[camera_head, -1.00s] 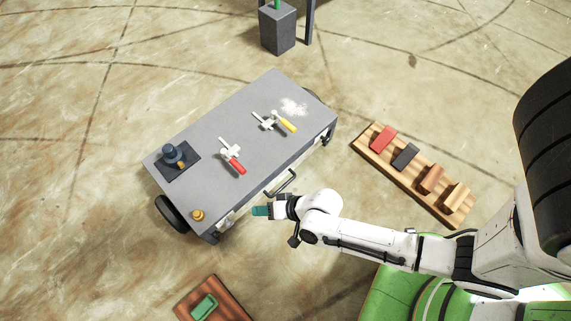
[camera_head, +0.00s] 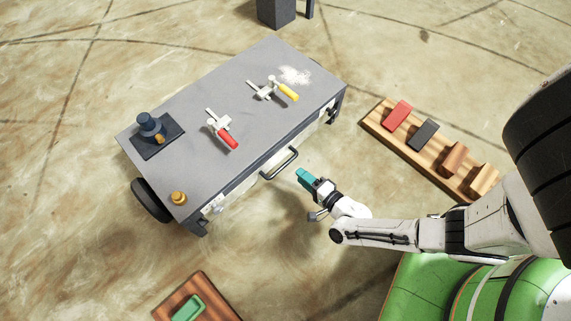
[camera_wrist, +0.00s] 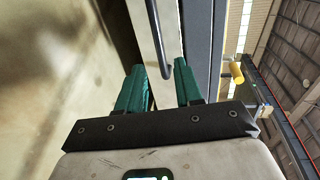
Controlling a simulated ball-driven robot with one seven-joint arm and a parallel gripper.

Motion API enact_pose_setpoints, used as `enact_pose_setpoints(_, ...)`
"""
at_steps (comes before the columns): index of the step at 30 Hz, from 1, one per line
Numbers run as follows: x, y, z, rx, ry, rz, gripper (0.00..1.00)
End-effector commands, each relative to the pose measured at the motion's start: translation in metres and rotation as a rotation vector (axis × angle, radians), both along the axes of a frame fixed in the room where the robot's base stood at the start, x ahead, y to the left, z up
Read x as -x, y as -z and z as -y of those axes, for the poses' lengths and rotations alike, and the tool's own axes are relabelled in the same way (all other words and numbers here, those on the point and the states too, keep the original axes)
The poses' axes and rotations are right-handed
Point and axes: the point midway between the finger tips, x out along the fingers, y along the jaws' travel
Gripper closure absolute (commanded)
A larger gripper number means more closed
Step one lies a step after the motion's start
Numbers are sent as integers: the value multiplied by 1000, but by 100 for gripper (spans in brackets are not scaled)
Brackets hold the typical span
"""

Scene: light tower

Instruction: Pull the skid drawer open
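The skid is a low grey-topped bench (camera_head: 185,100) on wheels. Its pale drawer front (camera_head: 312,133) shows under the top's near edge, with a black bar handle (camera_head: 281,165). The drawer looks shut. My gripper (camera_head: 303,175), with teal fingers, is just to the right of the handle and apart from it. In the wrist view my gripper (camera_wrist: 160,70) is open and empty. The handle (camera_wrist: 157,40) runs up the picture ahead of the gap between the fingers, with the pale drawer front (camera_wrist: 146,12) behind it.
On the top are a red-handled clamp (camera_head: 222,132), a yellow-handled clamp (camera_head: 270,91), a dark blue knobbed part (camera_head: 150,124) and a brass knob (camera_head: 178,197). A wooden rack (camera_head: 377,118) with several blocks lies right. A wooden board (camera_head: 213,299) with a green piece lies at the front.

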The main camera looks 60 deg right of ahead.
Motion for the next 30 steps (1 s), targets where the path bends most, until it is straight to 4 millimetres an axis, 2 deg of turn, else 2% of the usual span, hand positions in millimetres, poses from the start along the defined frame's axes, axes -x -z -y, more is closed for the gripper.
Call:
enact_pose_setpoints(9,-56,15,13,-1,-4,0,65)
enact_pose_setpoints(15,-78,19,20,0,-3,-3,65)
enact_pose_setpoints(27,-85,19,23,0,-2,-4,65)
enact_pose_setpoints(30,-85,18,23,0,-2,-4,72)
